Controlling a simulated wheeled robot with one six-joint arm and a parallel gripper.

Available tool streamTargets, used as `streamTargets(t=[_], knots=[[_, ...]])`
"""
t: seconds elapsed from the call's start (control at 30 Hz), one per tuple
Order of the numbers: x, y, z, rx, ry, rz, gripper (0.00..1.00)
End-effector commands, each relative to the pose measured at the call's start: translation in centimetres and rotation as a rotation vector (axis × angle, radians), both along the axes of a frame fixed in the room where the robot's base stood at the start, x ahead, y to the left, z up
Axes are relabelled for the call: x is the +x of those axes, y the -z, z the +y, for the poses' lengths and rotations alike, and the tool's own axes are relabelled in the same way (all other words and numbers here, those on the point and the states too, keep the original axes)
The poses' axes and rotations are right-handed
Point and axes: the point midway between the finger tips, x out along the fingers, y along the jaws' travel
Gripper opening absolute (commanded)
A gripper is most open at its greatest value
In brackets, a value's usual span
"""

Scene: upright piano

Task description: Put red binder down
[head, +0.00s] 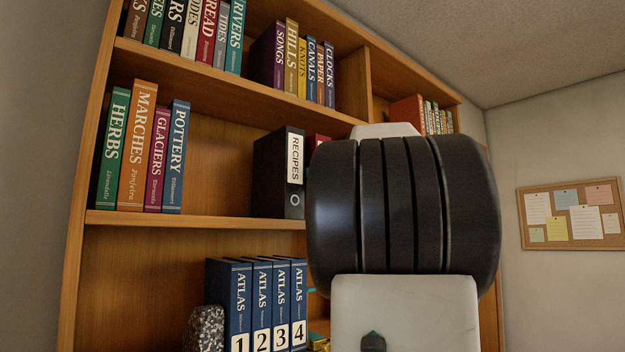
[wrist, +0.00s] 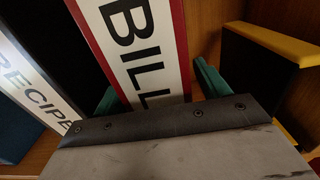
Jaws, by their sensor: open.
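The red binder (wrist: 143,45) has a white label that reads "BILL", with the rest cut off. It stands on the middle shelf, right of the black RECIPES binder. A sliver of the red binder (head: 318,140) shows in the head view; my arm hides the rest. In the wrist view, my gripper (wrist: 158,88) is open, with one teal finger on each side of the red binder's spine. The binder's lower end is hidden behind the gripper body.
The black RECIPES binder (head: 280,172) is close on the left. A dark binder with a yellow edge (wrist: 275,45) stands on the right, past a gap. Blue atlases (head: 262,300) fill part of the shelf below.

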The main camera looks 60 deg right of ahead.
Motion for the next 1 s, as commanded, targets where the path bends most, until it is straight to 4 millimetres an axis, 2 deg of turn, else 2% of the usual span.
streamTargets(t=[0.3, 0.5, 0.7, 1.0], knots=[[-6.7, -0.1, 2.1, -0.002, 0.004, 0.0, 0.74], [-9.3, 0.0, 2.9, -0.001, 0.002, 0.0, 0.74], [-9.9, 0.0, 3.2, 0.0, -0.001, 0.0, 0.74], [-9.5, 0.4, 3.6, -0.008, -0.01, 0.013, 0.74]])
